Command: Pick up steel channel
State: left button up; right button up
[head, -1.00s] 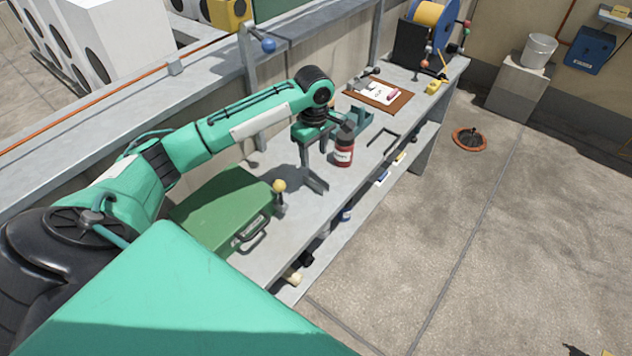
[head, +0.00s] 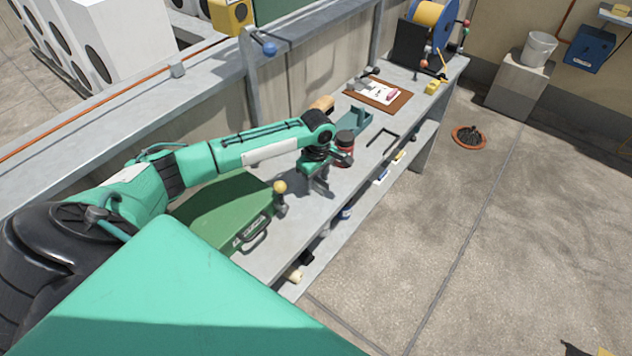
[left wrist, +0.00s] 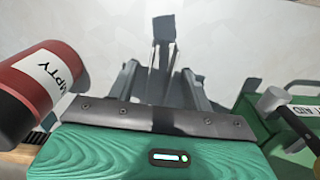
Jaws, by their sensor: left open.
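The steel channel (left wrist: 161,60) is a narrow grey piece on the pale bench top, seen between the fingers of my left gripper in the left wrist view. In the head view my arm and fingers mostly hide it. My left gripper (head: 317,186) points down, low over the bench, between the green case and the dark red bottle. In the left wrist view its two fingers (left wrist: 162,88) are apart, one on each side of the channel, with gaps visible. I cannot tell whether they touch the bench. My right gripper is not in view.
A dark red bottle (head: 345,152) with a label reading "EMPTY" (left wrist: 50,70) stands close beside the gripper. A green case (head: 222,208) lies on the other side, near a yellow-knobbed item (head: 280,190).

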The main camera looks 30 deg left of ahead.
pick_arm(q)
grip_shut()
jog(key=shift+r, duration=0.1)
